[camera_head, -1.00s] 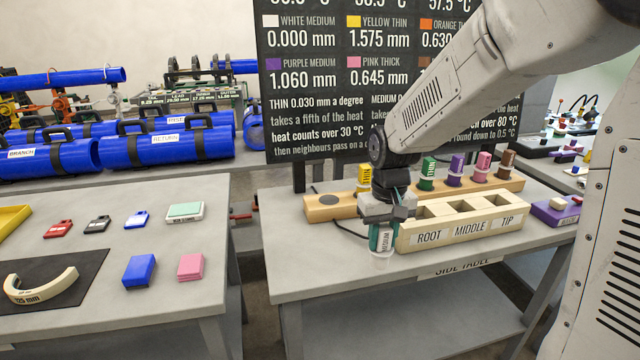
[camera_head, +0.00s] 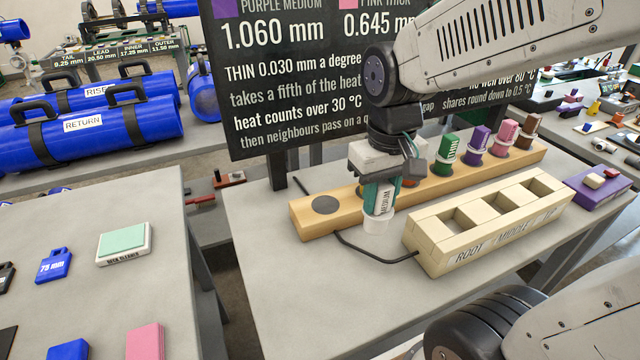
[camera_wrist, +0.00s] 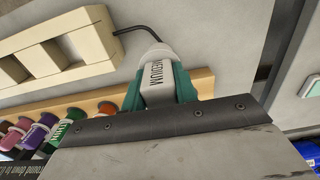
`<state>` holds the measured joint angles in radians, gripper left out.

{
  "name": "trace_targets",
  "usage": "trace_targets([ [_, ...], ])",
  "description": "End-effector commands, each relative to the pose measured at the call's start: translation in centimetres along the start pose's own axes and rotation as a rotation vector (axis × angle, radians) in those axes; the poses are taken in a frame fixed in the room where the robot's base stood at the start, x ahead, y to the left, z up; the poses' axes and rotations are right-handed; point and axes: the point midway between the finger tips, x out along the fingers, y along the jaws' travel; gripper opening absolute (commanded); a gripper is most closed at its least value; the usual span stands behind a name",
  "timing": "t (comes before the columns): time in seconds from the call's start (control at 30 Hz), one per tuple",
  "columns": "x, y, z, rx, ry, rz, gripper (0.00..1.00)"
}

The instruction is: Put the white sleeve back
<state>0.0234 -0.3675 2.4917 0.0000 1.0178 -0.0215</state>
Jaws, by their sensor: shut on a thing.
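The white sleeve (camera_head: 378,224), with a white label reading MEDIUM, is held upright in my gripper (camera_head: 382,195). My gripper is shut on it, with teal finger pads at both sides of the sleeve in the wrist view (camera_wrist: 158,82). The sleeve appears in front of the wooden rack (camera_head: 305,222), to the right of the rack's bare dark round spot (camera_head: 325,204). Whether its lower end touches the table cannot be told. Green (camera_head: 446,154), purple (camera_head: 475,147), pink (camera_head: 505,137) and brown (camera_head: 528,130) sleeves stand on the rack. My gripper mostly hides an orange-yellow thing behind it.
A cream block (camera_head: 432,250) with three square openings, marked ROOT and MIDDLE, stands right of the sleeve. A black bent rod (camera_head: 375,257) runs on the table beside it. A purple box (camera_head: 600,190) is at the right. The side table's front left (camera_head: 290,290) is clear.

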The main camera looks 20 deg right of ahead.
Motion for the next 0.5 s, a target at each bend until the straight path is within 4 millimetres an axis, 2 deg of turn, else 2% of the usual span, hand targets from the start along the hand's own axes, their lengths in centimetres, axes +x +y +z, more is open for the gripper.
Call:
trace_targets([
  [0.4,1.1,-2.7,-10.4,-0.004,-0.002,0.000,0.01],
  [0.5,1.3,-3.2,-12.4,-0.003,-0.001,0.000,0.01],
])
